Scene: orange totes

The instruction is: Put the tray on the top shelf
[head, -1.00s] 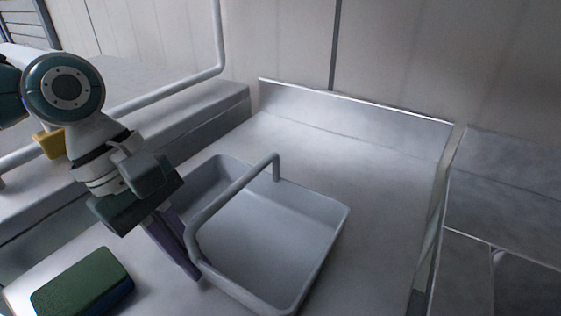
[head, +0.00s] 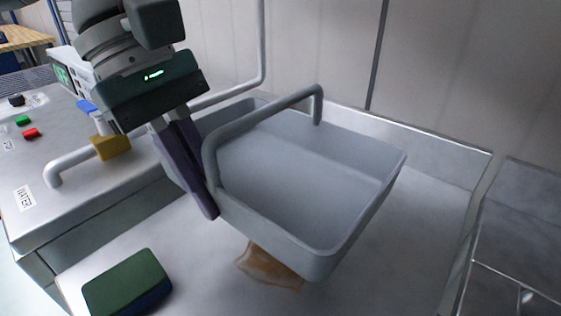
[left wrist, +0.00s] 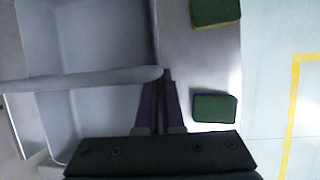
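The left wrist view shows the fingers (left wrist: 160,78) together against the handle (left wrist: 85,79), with the tray (left wrist: 100,35) on the left. The exact grip point is partly hidden. My right gripper is not in view. No top shelf can be made out.
A green sponge (head: 127,285) lies on the counter at the near left; the left wrist view shows two green blocks. The wall is behind.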

